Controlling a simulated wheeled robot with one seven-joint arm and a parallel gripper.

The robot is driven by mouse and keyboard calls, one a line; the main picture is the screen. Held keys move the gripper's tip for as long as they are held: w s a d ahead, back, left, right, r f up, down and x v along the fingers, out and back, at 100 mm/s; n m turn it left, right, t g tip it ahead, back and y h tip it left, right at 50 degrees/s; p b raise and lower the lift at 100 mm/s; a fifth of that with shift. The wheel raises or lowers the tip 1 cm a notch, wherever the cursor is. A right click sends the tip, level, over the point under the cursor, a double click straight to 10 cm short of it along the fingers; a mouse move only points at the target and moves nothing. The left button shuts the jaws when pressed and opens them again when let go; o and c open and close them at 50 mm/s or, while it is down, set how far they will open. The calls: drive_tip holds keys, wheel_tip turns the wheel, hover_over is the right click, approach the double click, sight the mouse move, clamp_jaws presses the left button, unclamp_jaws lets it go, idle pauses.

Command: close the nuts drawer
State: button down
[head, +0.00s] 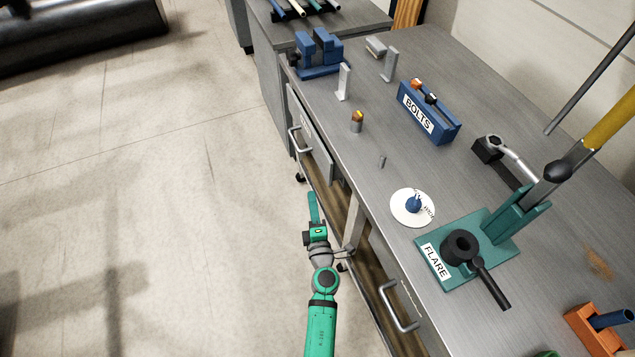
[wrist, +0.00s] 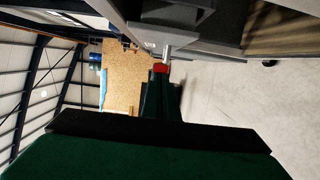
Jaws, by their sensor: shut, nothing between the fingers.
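A far drawer (head: 316,150) with a bar handle (head: 294,138) is in the bench's left side in the head view. Its front appears to stand out from the bench, so it looks partly open. A nearer drawer (head: 412,310) with a similar handle (head: 397,308) is at the lower right. I cannot read either drawer's label, so I cannot tell which is the nuts drawer. My gripper (head: 312,196) is shut and empty, beside the bench below the far drawer in the picture. In the wrist view my gripper's red tip (wrist: 160,69) is close to a metal bar (wrist: 167,52); contact is unclear.
The bench top (head: 375,170) carries a blue BOLTS box (head: 430,112), a white disc (head: 402,216) with a blue knob, a green FLARE fixture (head: 435,278), a blue vise (head: 318,58) and an orange holder (head: 590,328). The floor (head: 150,190) to the left is clear.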

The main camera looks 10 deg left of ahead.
drive_tip(key=w, duration=1.1)
drive_tip(key=shift+w, duration=0.15)
drive_tip(key=shift+d, duration=0.1)
